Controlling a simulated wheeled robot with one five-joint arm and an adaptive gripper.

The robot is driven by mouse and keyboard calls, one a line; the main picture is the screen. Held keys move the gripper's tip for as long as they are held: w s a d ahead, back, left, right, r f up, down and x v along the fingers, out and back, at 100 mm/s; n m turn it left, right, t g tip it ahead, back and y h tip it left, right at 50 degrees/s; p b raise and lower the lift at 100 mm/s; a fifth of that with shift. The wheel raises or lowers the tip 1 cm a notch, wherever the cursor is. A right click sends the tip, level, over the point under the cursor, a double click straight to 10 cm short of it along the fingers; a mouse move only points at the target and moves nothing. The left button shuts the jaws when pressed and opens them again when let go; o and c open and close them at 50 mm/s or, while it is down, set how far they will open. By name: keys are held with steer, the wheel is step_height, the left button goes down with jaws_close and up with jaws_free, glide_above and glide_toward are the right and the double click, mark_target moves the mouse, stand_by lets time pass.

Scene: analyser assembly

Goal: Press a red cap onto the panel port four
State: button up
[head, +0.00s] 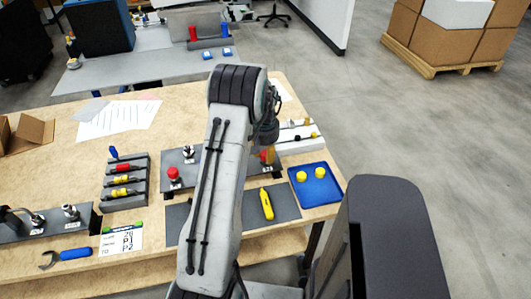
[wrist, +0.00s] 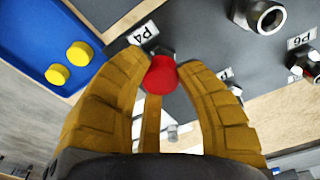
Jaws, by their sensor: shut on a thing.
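My gripper (wrist: 162,72) has its yellow fingers on either side of a red cap (wrist: 160,78) in the wrist view. The cap is beside the P4 label (wrist: 143,34), in front of a dark fitting that it mostly hides. I cannot tell if it is seated on that port. In the head view the red cap (head: 265,156) shows partly beside my gripper (head: 269,155), at the right end of the dark panel (head: 150,160). Another red cap (head: 173,174) sits on the panel's left part. The panel also fills the top of the wrist view (wrist: 205,30).
A blue tray (head: 325,190) with two yellow caps (head: 310,174) lies to the right. A yellow tool (head: 266,203) lies on a grey mat (head: 288,204) in front. A rack (head: 124,180) of tools stands left. Metal fittings (wrist: 262,14) stand on the panel.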

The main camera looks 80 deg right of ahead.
steer(key=shift+f, duration=0.35)
steer(key=shift+c, duration=0.3)
steer(key=o, duration=0.9)
steer(key=shift+r, duration=0.2)
step_height(320, 180, up, 12)
steer(key=a, duration=0.1)
steer(key=shift+a+f, duration=0.15)
stand_by(0.4)
